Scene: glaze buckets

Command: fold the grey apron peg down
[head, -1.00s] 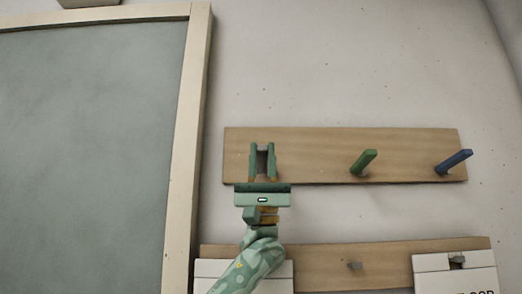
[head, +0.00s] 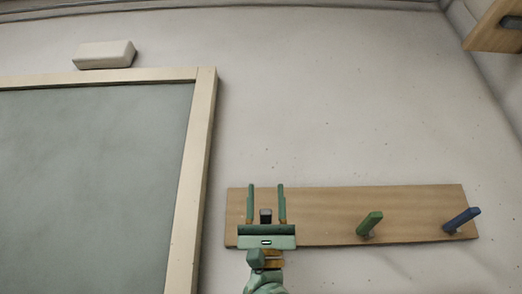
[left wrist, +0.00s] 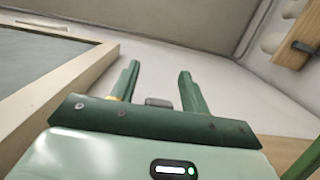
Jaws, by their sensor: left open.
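The grey peg (head: 266,216) is at the left end of the upper wooden board (head: 320,212) on the wall. It shows as a short grey block with a dark top, its lower part hidden behind my left gripper. My left gripper (head: 266,188) is open in front of the board, one finger on each side of the peg, with gaps visible. In the left wrist view the peg's grey end (left wrist: 158,102) shows between the two open fingers (left wrist: 158,72). I cannot tell how far the peg is folded. My right gripper is not in view.
A green peg (head: 370,223) and a blue peg (head: 461,219) stick out from the same board to the right. A framed grey-green board (head: 100,160) hangs at left, with a pale block (head: 104,54) above it. The wall above the pegs is clear.

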